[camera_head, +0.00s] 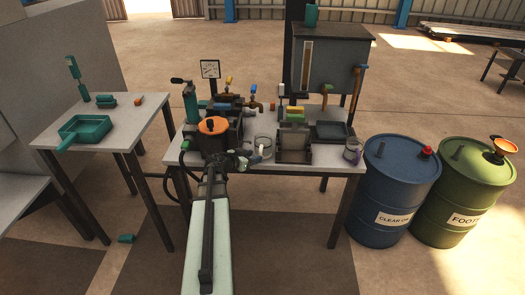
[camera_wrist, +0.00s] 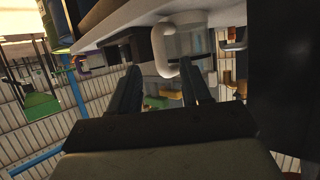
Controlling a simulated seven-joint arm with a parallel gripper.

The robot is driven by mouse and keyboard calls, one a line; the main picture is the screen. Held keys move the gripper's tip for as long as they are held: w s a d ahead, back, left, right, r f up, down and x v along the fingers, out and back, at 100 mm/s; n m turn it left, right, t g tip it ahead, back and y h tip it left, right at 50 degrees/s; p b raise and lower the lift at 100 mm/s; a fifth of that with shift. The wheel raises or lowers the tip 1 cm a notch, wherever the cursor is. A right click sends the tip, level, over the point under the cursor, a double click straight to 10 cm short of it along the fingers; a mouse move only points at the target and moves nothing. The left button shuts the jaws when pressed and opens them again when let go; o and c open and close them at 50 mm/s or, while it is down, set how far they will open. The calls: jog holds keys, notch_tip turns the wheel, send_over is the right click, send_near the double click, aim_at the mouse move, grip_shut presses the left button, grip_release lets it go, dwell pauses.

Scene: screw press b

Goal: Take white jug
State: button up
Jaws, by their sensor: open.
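The white jug is a clear vessel with a white handle, standing on the middle table just right of my gripper in the head view (camera_head: 265,144). In the wrist view its white handle (camera_wrist: 164,48) shows at the top, in line with the gap between the fingertips, with the clear body to its right. My gripper (camera_head: 249,158) is at the table's front part, close to the handle side. In the wrist view my gripper (camera_wrist: 160,72) has its two dark fingers apart with nothing held. Whether the handle is inside the gap or just beyond is unclear.
The press with an orange top (camera_head: 212,125) stands left of my gripper. A dark box-like fixture (camera_head: 294,143) stands right of the jug. Another clear jug with a purple handle (camera_head: 353,150) is at the table's right edge. Blue (camera_head: 396,200) and green (camera_head: 468,200) barrels stand right.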

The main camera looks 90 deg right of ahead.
jog(key=x, duration=0.3)
jog(key=shift+d, duration=0.1)
jog(key=shift+c, duration=0.4)
grip_shut()
